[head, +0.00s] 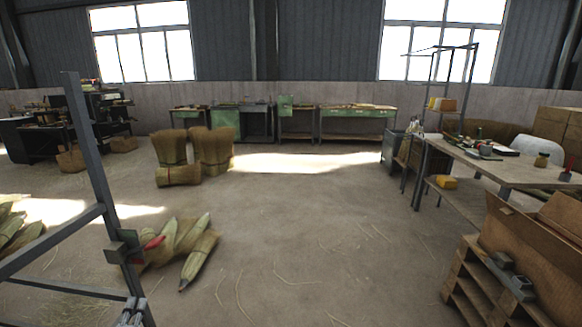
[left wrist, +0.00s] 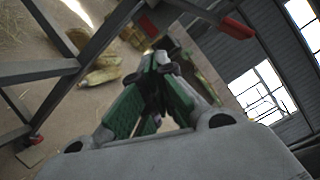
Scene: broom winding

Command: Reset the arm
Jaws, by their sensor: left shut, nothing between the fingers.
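My left gripper (head: 132,312) is at the bottom left of the head view, low beside a grey metal frame (head: 88,145); only its tip end shows there. In the left wrist view its green-padded fingers (left wrist: 160,62) come together at the tips with nothing held. The frame also shows in the left wrist view (left wrist: 95,45), with red-ended parts (left wrist: 238,28) near the fingers. My right gripper is not in view.
Broom bundles (head: 182,243) lie on the floor behind the frame, and more bundles (head: 213,150) stand farther back. A workbench (head: 510,172) with tools and an open cardboard box (head: 530,245) are on the right. The middle floor is clear.

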